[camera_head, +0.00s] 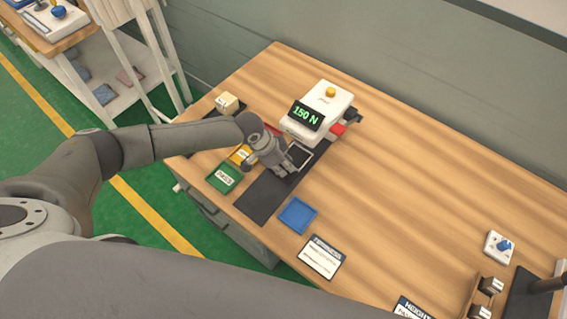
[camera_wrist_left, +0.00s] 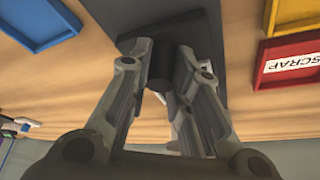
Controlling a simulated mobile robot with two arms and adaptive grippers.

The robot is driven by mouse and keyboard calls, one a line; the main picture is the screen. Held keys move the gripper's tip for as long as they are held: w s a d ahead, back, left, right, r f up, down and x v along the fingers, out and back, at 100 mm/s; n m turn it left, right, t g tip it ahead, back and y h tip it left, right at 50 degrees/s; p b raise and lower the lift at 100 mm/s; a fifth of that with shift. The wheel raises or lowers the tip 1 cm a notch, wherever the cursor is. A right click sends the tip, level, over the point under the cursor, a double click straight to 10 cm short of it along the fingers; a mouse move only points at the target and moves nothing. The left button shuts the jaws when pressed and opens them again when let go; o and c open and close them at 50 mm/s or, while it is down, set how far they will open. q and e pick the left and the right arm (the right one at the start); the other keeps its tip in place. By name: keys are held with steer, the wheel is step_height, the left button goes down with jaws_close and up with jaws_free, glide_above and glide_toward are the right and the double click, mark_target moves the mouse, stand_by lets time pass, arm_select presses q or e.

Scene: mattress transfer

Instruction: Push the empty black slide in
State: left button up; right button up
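The black slide (camera_head: 299,156) is a dark square tray with a light rim, partly out in front of the white press. Its tray area looks empty. My left gripper (camera_head: 283,169) is at the slide's front end, over the dark base strip (camera_head: 259,196). In the left wrist view a short dark round handle (camera_wrist_left: 160,68) sits between the two fingertips of my left gripper (camera_wrist_left: 163,62) and fills the gap between them. The fingers look shut on it, though contact is partly hidden. My right gripper is not in view.
The white press (camera_head: 327,104) reads 150 N. Green (camera_head: 223,178) and yellow (camera_head: 239,154) trays lie left of the strip, with a red one partly hidden. A blue tray (camera_head: 297,215) and a white card (camera_head: 321,257) lie right. The table's middle right is clear.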

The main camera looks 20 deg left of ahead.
arm_select(q)
jaws_close()
steer(key=shift+w+d+f+b, duration=0.1)
steer(key=shift+w+d+b, duration=0.1)
steer(key=shift+w+b, duration=0.3)
steer(key=shift+w+d+b, duration=0.2)
steer(key=shift+w+b, duration=0.05)
steer(key=shift+w, duration=0.55)
steer(key=shift+r, duration=0.25)
steer(key=shift+o, duration=1.5)
jaws_free()
steer(key=o, duration=0.4)
steer(key=shift+d+f, duration=0.1)
steer(key=shift+f, duration=0.05)
